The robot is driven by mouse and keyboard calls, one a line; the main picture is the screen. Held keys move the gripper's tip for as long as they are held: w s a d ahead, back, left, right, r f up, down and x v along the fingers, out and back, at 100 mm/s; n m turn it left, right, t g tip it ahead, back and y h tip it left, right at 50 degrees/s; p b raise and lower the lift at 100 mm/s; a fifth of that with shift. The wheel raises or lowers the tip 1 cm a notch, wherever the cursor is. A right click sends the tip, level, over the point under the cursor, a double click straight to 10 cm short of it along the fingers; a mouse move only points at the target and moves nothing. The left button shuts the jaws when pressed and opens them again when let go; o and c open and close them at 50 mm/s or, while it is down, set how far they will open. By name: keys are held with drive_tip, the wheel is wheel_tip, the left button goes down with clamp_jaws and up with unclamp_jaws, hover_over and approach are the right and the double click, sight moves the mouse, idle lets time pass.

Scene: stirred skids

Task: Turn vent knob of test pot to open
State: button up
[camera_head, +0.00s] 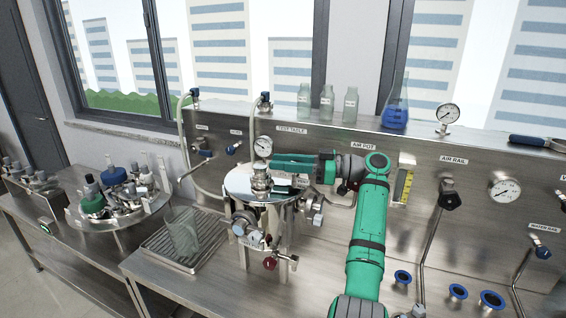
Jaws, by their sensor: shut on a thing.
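The test pot (263,205) is a steel vessel with a shiny round lid (240,182), standing on the bench at the centre. A silver fitting (260,176) stands upright on the lid; it looks like the vent knob. The exact contact and the knob's turn position are too small to tell.
A steel panel with gauges and pipes (450,185) runs behind the pot. A round stand with several fittings (115,195) is farther left. Glass bottles (350,105) stand on the ledge.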

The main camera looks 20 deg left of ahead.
drive_tip(key=shift+s+d+f+n+g+h, duration=0.15)
drive_tip(key=shift+s+n+g+h, duration=0.1)
drive_tip(key=shift+n+g, duration=0.45)
drive_tip(key=shift+s+a+f+n+g+h, duration=0.15)
drive_tip(key=shift+n+g+h, duration=0.2)
drive_tip(key=shift+g, duration=0.65)
drive_tip(key=o, duration=1.1)
drive_tip(key=shift+d, duration=0.1)
drive_tip(key=shift+r, duration=0.15)
